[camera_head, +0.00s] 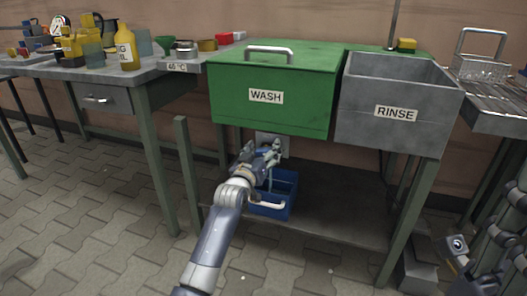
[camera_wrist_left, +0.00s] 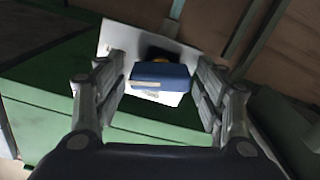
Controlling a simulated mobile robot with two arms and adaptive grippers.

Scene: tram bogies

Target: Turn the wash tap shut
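The green wash tank (camera_head: 270,90) has its lid down and carries a WASH label. Under it, a pale plate (camera_head: 284,146) shows behind my left gripper (camera_head: 268,156). In the left wrist view, a blue block-like handle (camera_wrist_left: 160,77), apparently the wash tap's, sits before the white plate (camera_wrist_left: 118,38), with a dark and brassy part behind it. My left gripper (camera_wrist_left: 160,95) is open, its fingers on either side of the handle with narrow gaps. In the head view the gripper hides the tap. My right gripper (camera_head: 462,268) shows partly at lower right; its fingers are unclear.
A blue bucket (camera_head: 276,196) with a pale handle stands on the lower shelf (camera_head: 335,222) below the tap. The grey rinse tank (camera_head: 395,112) adjoins at right. A bench (camera_head: 150,72) with bottles and tins stands left. Green legs flank the shelf; the paved floor in front is clear.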

